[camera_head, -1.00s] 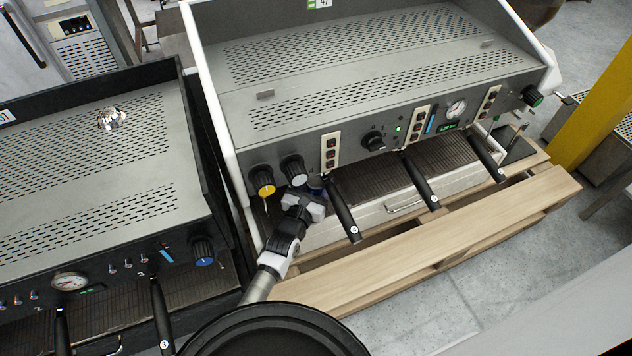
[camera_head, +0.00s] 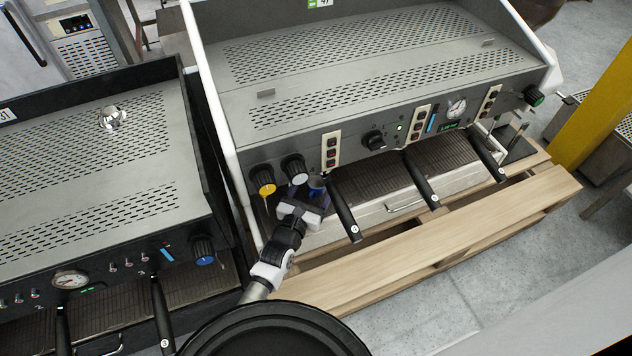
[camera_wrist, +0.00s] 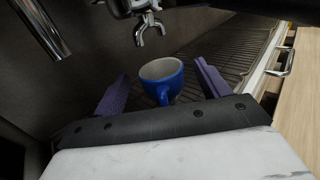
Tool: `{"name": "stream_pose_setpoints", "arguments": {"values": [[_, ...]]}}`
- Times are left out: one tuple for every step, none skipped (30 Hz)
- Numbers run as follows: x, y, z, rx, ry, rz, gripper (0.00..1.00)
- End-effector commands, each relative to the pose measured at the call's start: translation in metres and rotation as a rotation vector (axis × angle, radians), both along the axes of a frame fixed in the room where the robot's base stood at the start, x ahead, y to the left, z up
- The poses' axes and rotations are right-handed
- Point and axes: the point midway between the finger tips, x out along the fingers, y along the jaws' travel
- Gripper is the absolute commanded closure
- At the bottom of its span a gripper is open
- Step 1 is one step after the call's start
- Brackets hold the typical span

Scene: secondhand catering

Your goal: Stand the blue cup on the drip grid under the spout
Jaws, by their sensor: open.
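The blue cup (camera_wrist: 162,83) stands upright on the dark drip grid (camera_wrist: 222,50) in the wrist view, its handle toward me. It sits below the double metal spout (camera_wrist: 150,27), slightly to the right of it in the picture. My gripper (camera_wrist: 158,90) is open, its two purple fingers on either side of the cup and apart from it. In the head view my gripper (camera_head: 307,200) is at the left end of the silver machine's front. Only a bit of the cup (camera_head: 317,181) shows there beyond the gripper.
The silver espresso machine (camera_head: 375,90) has black portafilter handles (camera_head: 342,212) sticking out just right of my gripper. A dark side wall (camera_wrist: 55,75) stands close on the left in the wrist view. A second machine (camera_head: 90,150) is at left. A wooden pallet (camera_head: 430,245) lies in front.

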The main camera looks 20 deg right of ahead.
Motion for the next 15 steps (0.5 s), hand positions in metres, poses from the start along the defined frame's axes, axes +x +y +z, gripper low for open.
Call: {"name": "stream_pose_setpoints", "arguments": {"values": [[-0.008,0.011,-0.001,0.004,0.002,0.003,0.25],[-0.013,0.016,-0.001,0.004,0.002,0.003,0.25],[-0.02,0.022,-0.001,0.004,0.002,0.003,0.25],[-0.025,0.026,-0.001,0.004,0.002,0.002,0.25],[-0.029,0.031,-0.001,0.004,0.002,0.003,0.25],[-0.035,0.035,-0.001,0.004,0.001,0.001,0.25],[-0.039,0.038,-0.001,0.004,0.001,0.001,0.25],[-0.043,0.042,-0.001,0.003,0.002,0.001,0.25],[-0.047,0.046,-0.001,0.003,0.002,0.001,0.25],[-0.051,0.048,-0.001,0.004,0.001,0.0,0.25],[-0.053,0.05,-0.001,0.004,0.001,0.0,0.25],[-0.056,0.053,-0.001,0.003,0.002,0.0,0.25],[-0.058,0.055,-0.001,0.002,0.001,0.001,0.25],[-0.059,0.056,-0.001,0.002,0.001,0.001,0.25],[-0.061,0.058,0.0,0.001,0.001,0.0,0.25]]}}
